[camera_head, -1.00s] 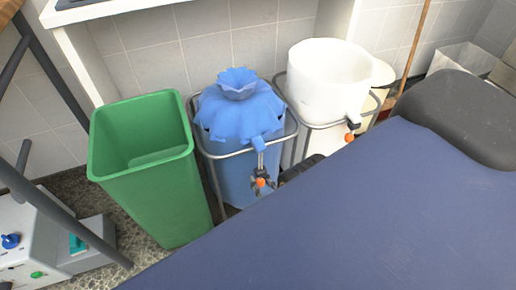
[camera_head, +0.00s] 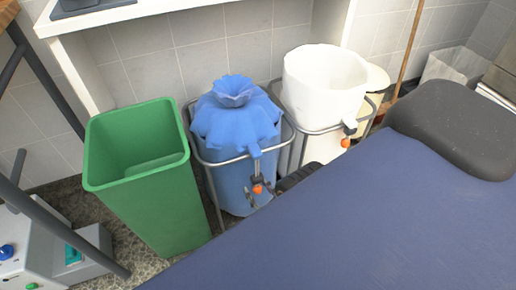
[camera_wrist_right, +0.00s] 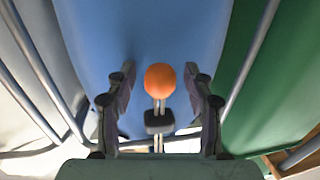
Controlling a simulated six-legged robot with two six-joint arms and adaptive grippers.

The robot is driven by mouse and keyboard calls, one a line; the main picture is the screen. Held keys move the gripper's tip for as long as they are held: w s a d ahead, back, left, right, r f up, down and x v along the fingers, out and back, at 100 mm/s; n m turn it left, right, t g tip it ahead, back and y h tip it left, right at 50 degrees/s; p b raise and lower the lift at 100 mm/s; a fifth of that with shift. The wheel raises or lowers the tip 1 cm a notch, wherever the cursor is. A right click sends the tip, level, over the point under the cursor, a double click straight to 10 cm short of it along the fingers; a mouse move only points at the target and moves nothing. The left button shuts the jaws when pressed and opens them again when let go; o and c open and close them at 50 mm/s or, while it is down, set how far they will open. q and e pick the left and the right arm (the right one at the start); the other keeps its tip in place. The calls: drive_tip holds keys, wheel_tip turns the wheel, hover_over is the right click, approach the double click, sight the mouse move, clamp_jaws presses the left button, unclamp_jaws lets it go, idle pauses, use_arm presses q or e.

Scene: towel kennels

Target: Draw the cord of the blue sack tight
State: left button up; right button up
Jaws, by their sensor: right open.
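The blue sack (camera_head: 238,125) hangs in a metal frame beside the green bin, its top gathered into a ruffled neck. Its cord runs down the front to an orange ball (camera_head: 257,189). In the right wrist view the orange ball (camera_wrist_right: 160,80) sits on pale cord strands above a dark cord lock (camera_wrist_right: 159,122), with the blue sack (camera_wrist_right: 145,30) behind. My right gripper (camera_head: 262,194) is at the ball; in the wrist view its open fingers (camera_wrist_right: 159,78) stand on either side, with visible gaps. My left gripper is not in view.
The green bin (camera_head: 185,205) stands left of the sack. A white sack (camera_head: 322,85) with its own orange ball (camera_head: 345,143) stands right. A blue padded table (camera_head: 370,225) with a dark cushion (camera_head: 455,128) fills the front right. A tiled wall is behind.

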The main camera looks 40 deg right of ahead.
drive_tip(key=s+a, duration=0.1)
drive_tip(key=s, duration=1.1)
drive_tip(key=s+a+r+g+y, duration=0.1)
drive_tip(key=s+a+r+g, duration=0.3)
drive_tip(key=s+r+g, duration=0.35)
drive_tip(key=s+a+r+g+y, duration=0.1)
drive_tip(key=s+a+r+g, duration=0.3)
drive_tip(key=s+g, duration=0.55)
wheel_tip(320, 180, up, 14)
drive_tip(key=w+g+p, duration=0.1)
drive_tip(key=w+p, duration=0.1)
drive_tip(key=p, duration=1.1)
drive_tip(key=shift+d+r+n, duration=0.15)
drive_tip(key=shift+d+n, duration=0.15)
drive_tip(key=shift+d, duration=0.1)
drive_tip(key=shift+s+d, duration=0.1)
